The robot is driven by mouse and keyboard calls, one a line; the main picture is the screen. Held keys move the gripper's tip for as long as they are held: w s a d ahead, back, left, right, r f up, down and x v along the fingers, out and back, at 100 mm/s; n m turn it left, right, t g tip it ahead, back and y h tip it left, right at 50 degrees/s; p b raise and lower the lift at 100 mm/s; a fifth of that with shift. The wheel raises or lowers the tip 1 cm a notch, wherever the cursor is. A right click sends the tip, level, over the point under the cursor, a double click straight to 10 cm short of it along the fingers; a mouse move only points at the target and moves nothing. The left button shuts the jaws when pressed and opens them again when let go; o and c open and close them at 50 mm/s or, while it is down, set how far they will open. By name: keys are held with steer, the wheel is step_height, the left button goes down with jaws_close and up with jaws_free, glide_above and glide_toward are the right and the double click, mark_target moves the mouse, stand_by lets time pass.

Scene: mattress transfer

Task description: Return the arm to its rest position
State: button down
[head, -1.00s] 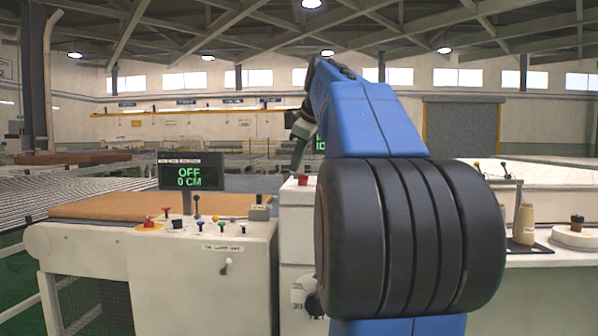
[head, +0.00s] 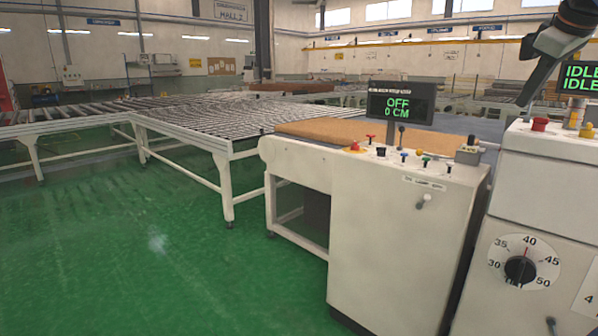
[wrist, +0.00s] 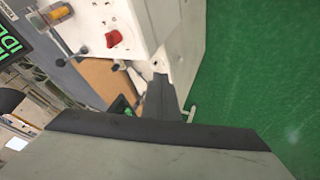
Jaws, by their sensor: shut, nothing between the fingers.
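My gripper (head: 525,101) hangs from the dark wrist of my arm at the upper right of the head view. It points down and slightly left, with its tip in front of the distant hall, left of the red button. The wrist view also shows my gripper (wrist: 160,80) as one narrow dark grey shape over the machine. Its fingers look shut, with nothing held. Most of my arm is outside the head view.
A white control cabinet (head: 400,245) has coloured levers and a display (head: 401,102) reading OFF 0 CM. A brown mattress (head: 325,132) lies behind it. A second cabinet (head: 520,205) has a red button (head: 540,124) and dial. Roller conveyors (head: 215,125) stand left; green floor (head: 130,250) is open.

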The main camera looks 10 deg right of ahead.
steer(key=s+a+f+m+g+y, duration=0.1)
steer(key=s+a+f, duration=0.3)
steer(key=a+f, duration=0.45)
steer(key=s+a+f+m, duration=0.1)
steer(key=s+a+f, duration=0.35)
steer(key=f, duration=0.75)
steer(key=s+a+f+m+g+y, duration=0.1)
steer(key=s+a+f+m, duration=0.1)
steer(key=a+f, duration=0.8)
steer(key=s+a+f, duration=0.1)
steer(key=s+f, duration=0.3)
steer(key=f, duration=0.2)
steer(key=s+a+f, duration=0.2)
steer(key=s+f, duration=0.1)
steer(key=f, duration=0.4)
steer(key=shift+s+f+m, duration=0.15)
steer(key=shift+s+m, duration=0.15)
steer(key=shift+s, duration=0.05)
